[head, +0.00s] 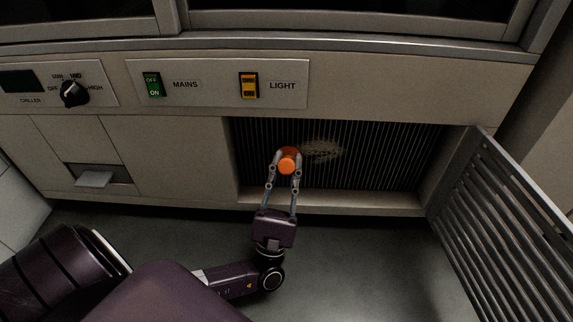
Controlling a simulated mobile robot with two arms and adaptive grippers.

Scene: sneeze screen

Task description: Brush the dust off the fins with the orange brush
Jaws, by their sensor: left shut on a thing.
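The dark vertical fins (390,160) fill a recess in the lower front of the cabinet. A pale patch of dust (322,151) lies on them, left of the recess's middle. My left gripper (286,160) is shut on the orange brush (289,161), in front of the fins at the left edge of the dust patch. The brush's orange end faces me, and its bristles are hidden. I cannot tell whether it touches the fins. My right gripper is not in view.
A slatted grille door (505,215) stands swung open at the right of the recess. A sill (340,203) runs below the fins. Above are the mains switch (154,85), the light switch (249,85) and the chiller knob (73,93). The floor (370,260) in front is clear.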

